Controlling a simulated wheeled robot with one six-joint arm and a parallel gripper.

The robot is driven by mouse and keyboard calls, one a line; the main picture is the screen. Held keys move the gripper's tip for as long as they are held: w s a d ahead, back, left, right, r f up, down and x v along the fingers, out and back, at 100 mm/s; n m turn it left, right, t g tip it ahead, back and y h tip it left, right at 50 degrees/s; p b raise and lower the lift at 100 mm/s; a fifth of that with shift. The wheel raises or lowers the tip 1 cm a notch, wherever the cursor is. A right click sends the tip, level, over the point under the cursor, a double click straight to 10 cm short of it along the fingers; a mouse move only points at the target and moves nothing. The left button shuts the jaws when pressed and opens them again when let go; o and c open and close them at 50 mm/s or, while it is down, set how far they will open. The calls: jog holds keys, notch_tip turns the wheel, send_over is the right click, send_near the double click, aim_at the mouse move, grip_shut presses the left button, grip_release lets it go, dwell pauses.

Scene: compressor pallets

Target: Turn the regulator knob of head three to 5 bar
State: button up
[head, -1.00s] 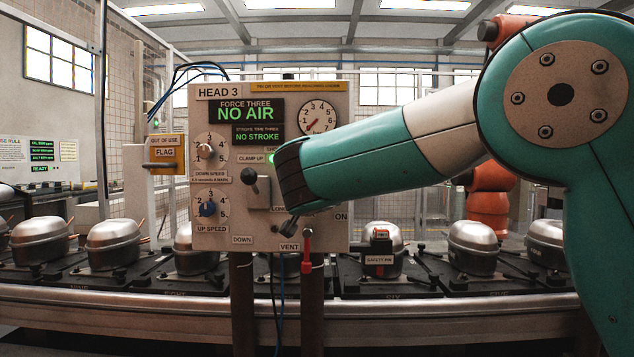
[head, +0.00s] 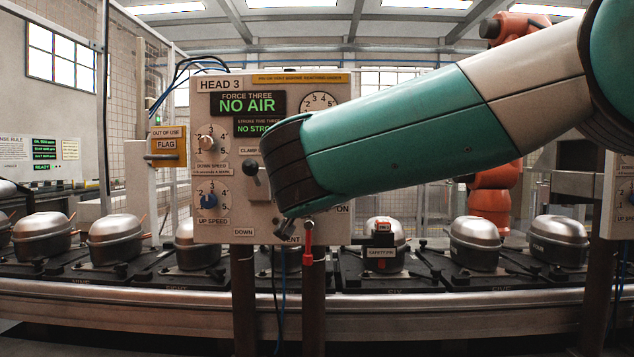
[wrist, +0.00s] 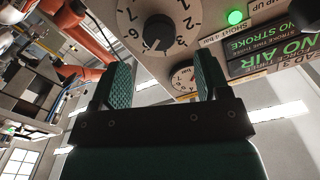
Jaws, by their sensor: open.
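The head three panel (head: 215,160) faces me in the head view, with "NO AIR" on its display (head: 247,103). In the wrist view a black round knob (wrist: 158,33) sits in a white dial with numbers including 1, 2, 3, 6 and 7. I cannot read its exact setting. My gripper (wrist: 160,66) is open and empty, its two green-padded fingers spread just short of the knob, with no contact visible. A pressure gauge (wrist: 183,79) shows between the fingers. In the head view my arm hides the knob, the gripper fingers and part of the gauge (head: 318,99).
The yellow flag box (head: 167,146) is left. Compressors (head: 473,240) on pallets line the conveyor behind.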

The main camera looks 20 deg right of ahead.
jog(key=b+v, duration=0.1)
jog(key=v, duration=0.9)
jog(key=s+d+f+n+g+y, duration=0.1)
jog(key=s+f+n+g+y, duration=0.3)
jog(key=f, duration=0.6)
jog(key=s+d+f+n+g+y, duration=0.15)
jog(key=f+n+g, duration=0.3)
jog(key=f, duration=0.45)
jog(key=s+f+n+g+y, duration=0.25)
jog(key=s+f+g, duration=0.2)
jog(key=s, duration=0.25)
jog(key=s+a+f+n+g+y, duration=0.2)
jog(key=s+f+n+g, duration=0.15)
jog(key=s, duration=0.65)
notch_tip(320, 180, up, 17)
jog(key=p, duration=1.6)
jog(key=shift+s+g, duration=0.35)
